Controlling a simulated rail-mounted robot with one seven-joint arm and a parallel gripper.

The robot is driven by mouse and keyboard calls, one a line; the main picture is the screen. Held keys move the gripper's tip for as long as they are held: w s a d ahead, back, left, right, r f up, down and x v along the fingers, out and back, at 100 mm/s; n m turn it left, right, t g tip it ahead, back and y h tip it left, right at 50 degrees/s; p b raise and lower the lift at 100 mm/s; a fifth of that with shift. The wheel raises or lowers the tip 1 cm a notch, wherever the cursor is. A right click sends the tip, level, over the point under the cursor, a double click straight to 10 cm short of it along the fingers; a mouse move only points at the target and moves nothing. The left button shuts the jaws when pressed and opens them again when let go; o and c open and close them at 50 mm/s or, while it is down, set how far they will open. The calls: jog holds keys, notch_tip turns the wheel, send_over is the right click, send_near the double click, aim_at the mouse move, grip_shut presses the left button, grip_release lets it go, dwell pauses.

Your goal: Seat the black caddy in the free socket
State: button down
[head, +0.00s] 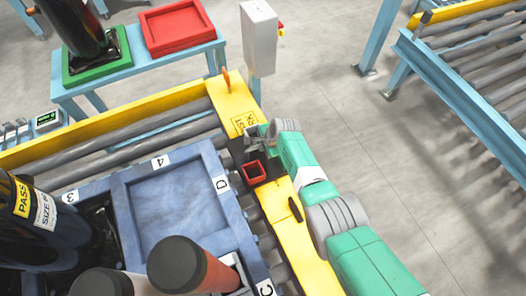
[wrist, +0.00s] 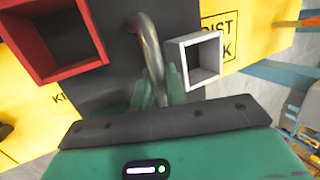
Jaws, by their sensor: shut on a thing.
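The black caddy (head: 238,158) is at the yellow rail, beside the blue pallet; it also shows in the wrist view (wrist: 103,92). It has a red square cup (wrist: 60,38), a white square cup (wrist: 196,60) and a bent metal handle (wrist: 148,45) between them. My gripper (wrist: 162,86) is shut on the handle; it also shows in the head view (head: 258,140). The caddy's underside is hidden, so I cannot tell whether it touches the rail. An empty blue recess (head: 180,203) lies in the pallet between labels 4 and D.
Dark-capped cylinders (head: 180,262) rise at the front. An orange upright piece (head: 226,78) and a grey post box (head: 259,38) are beyond the caddy. A blue table with a red tray (head: 177,27) stands behind.

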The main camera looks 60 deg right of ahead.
notch_tip(320, 180, up, 10)
jog(key=p, duration=0.6)
jog(key=shift+d+r+p, duration=0.1)
jog(key=shift+p, duration=0.3)
